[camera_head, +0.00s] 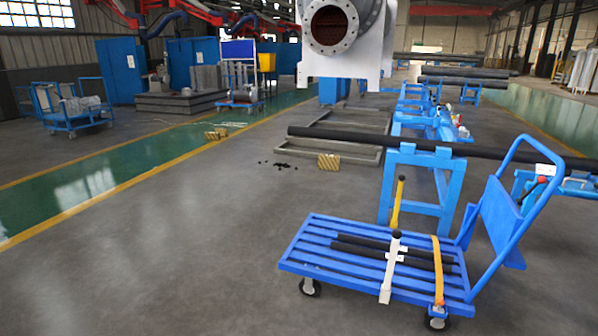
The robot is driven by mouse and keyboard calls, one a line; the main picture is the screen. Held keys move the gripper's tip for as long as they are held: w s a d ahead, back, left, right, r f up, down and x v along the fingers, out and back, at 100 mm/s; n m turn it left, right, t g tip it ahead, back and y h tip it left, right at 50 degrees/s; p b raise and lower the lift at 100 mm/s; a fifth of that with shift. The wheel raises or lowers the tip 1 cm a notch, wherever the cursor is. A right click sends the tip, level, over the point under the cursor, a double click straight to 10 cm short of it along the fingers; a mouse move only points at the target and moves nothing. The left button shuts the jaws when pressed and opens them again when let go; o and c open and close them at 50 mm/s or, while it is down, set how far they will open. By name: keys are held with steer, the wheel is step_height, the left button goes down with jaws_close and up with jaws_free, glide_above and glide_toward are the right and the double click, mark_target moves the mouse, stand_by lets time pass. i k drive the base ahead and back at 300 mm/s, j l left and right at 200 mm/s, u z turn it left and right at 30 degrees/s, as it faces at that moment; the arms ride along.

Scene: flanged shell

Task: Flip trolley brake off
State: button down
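A blue flatbed trolley (340,254) with a slatted deck and a blue push handle (513,245) stands on castors at the lower right. A small lever with a red knob (541,181) and a white tag sits by the push handle. A white upright lever-like bar (389,270) with a black top stands at the trolley's front side. A yellow upright bar (397,205) with a black top stands at its far side. I cannot tell which of these is the brake or how it is set. My gripper is not in view.
Dark rods (375,252) and an orange strap (438,270) lie on the deck. A blue stand (425,185) bearing a long dark pipe (460,149) is behind the trolley. A white flanged shell (375,50) hangs above. Grey floor (150,255) to the left is clear.

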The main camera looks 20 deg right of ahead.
mark_target(541, 179)
steer(key=i+l+z, duration=0.15)
steer(key=i+z, duration=0.85)
steer(key=i, duration=0.75)
steer(key=i+l+u, duration=0.15)
steer(key=i, duration=0.65)
